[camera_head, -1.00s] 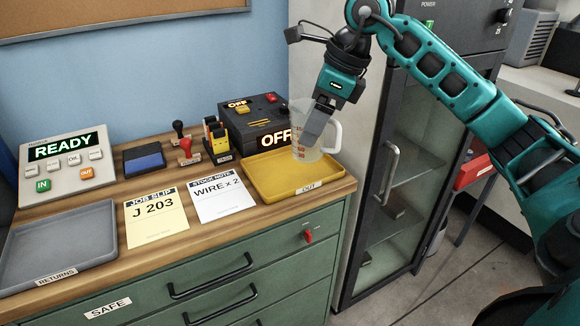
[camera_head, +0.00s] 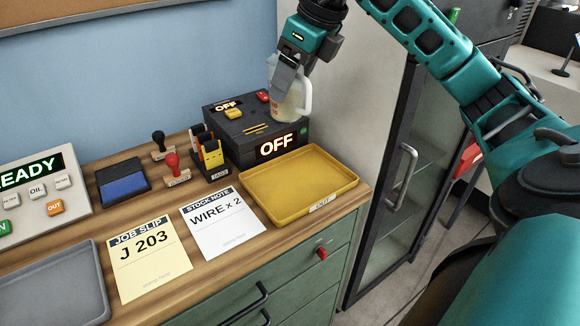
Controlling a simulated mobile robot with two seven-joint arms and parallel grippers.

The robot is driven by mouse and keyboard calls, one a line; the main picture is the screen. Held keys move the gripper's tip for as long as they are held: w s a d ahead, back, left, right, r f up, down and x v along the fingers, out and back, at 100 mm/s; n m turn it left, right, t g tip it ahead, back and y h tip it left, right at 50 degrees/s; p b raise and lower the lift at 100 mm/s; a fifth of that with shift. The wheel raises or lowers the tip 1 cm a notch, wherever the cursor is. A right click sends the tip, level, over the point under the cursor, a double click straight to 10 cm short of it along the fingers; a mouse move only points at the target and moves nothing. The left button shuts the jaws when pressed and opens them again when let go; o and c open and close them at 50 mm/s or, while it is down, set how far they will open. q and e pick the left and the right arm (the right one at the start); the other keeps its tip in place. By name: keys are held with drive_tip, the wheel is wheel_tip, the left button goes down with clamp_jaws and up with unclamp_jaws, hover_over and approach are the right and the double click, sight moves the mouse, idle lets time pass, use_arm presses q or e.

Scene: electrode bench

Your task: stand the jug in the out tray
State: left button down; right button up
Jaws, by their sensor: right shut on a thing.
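The jug (camera_head: 293,102), clear with a white handle on its right, is upright in my right gripper (camera_head: 281,84). The gripper is shut on its wall, with the fingers hiding part of its left side. The jug appears raised, overlapping the right part of the black box in the picture, behind and above the out tray. The yellow out tray (camera_head: 341,181) lies at the right end of the wooden bench top and looks empty. Its front label is partly readable. My left gripper is not in view.
The black box (camera_head: 239,150) with OFF displays stands left of the jug, behind the tray. Stamps (camera_head: 174,167), an ink pad (camera_head: 122,183) and two paper slips (camera_head: 222,222) lie further left. A glass-door cabinet (camera_head: 400,190) stands right of the bench.

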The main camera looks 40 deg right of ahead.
drive_tip(key=shift+s+f+b, duration=0.1)
drive_tip(key=shift+f+b, duration=1)
drive_tip(key=shift+f, duration=7.95)
drive_tip(key=shift+f, duration=0.15)
drive_tip(key=o, duration=1.2)
